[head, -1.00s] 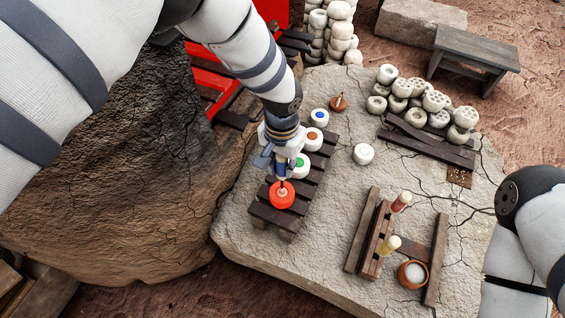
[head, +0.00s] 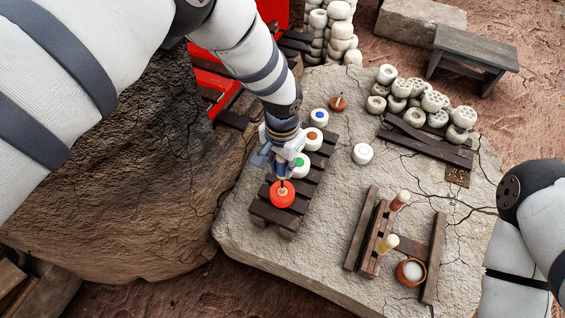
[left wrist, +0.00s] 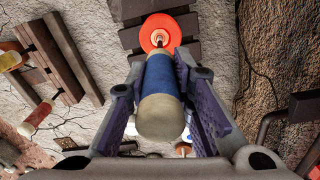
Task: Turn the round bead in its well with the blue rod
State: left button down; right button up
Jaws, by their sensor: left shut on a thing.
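My left gripper (head: 277,160) is shut on the blue rod (left wrist: 163,78), which has a thick beige butt end. The rod is held upright, with its thin tip down at the middle of a round orange-red piece (head: 274,199) on the dark slatted rack (head: 262,212). In the left wrist view the orange-red piece (left wrist: 179,26) shows beyond the rod, with a pale round centre that I take for the bead (left wrist: 157,34) in its well. The tip appears to meet this centre; I cannot tell whether they touch. My right arm shows at the right edge, its gripper out of view.
A plain white pot (head: 363,153) stands to the right. A wooden holder (head: 375,238) with two capped vials stands front right, beside a brown bowl (head: 411,271).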

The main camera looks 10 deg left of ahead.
pick_arm(q)
jog(key=m, duration=0.2)
jog(key=shift+m, duration=0.3)
jog(key=shift+m, duration=0.9)
jog(key=m, duration=0.6)
jog(key=shift+r+n, duration=0.15)
jog(key=shift+n, duration=0.45)
jog(key=n+p, duration=0.1)
jog(key=n, duration=0.3)
jog(key=shift+n, duration=1.3)
